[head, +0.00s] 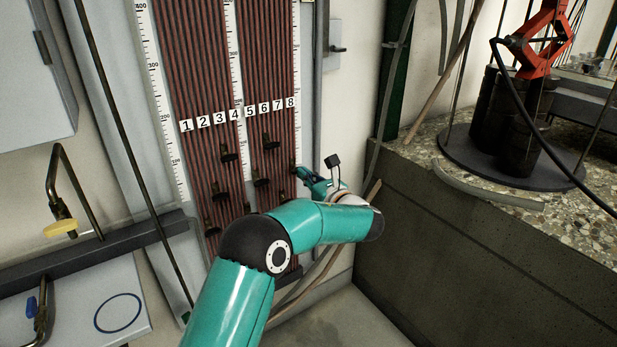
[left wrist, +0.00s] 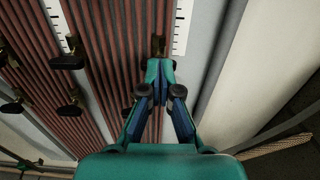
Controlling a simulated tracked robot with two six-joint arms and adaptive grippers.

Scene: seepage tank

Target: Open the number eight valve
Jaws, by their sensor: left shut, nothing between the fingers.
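The manometer board (head: 195,60) carries number labels 1 to 8, with the number eight label (head: 291,102) at its right end. My left gripper (head: 302,172) is at the lower right edge of the board, below the eight. In the left wrist view my left gripper (left wrist: 159,68) is shut and empty, its fingertips together. A brownish valve (left wrist: 158,44) shows just past the fingertips, at the right end of the tubes; it lines up with number eight. Its handle is mostly hidden by the fingers, so I cannot tell its position or whether they touch. My right gripper is not in view.
Several other black-handled valves (head: 228,157) stick out from the board left of my gripper. A concrete tank wall (head: 450,230) stands on the right, with a red stand (head: 540,40) on its top. A grey bench (head: 75,300) is at lower left.

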